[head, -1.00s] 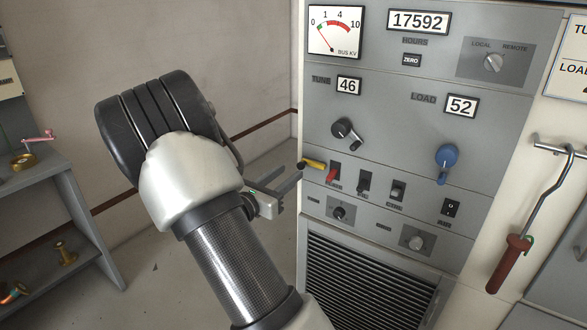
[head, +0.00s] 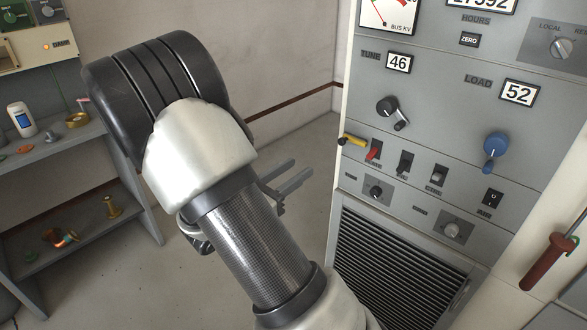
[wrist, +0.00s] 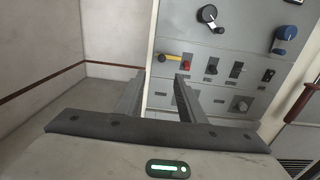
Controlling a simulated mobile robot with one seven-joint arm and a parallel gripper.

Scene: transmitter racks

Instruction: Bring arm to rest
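My gripper (head: 287,180) shows in the head view to the right of my forearm, in front of the left edge of the grey transmitter panel (head: 448,124). In the wrist view my gripper (wrist: 164,82) has its two fingers apart with nothing between them. It stands clear of the panel and touches no control. The panel carries a black crank knob (head: 387,106), a blue knob (head: 496,146), a yellow-handled lever (head: 353,141) and a red switch (head: 375,150). TUNE reads 46 and LOAD reads 52.
A grey shelf (head: 88,152) at left holds a white bottle (head: 22,119) and small brass parts. A red-handled hook (head: 547,264) hangs at right. A louvred grille (head: 400,264) is below the controls. Open floor lies between shelf and panel.

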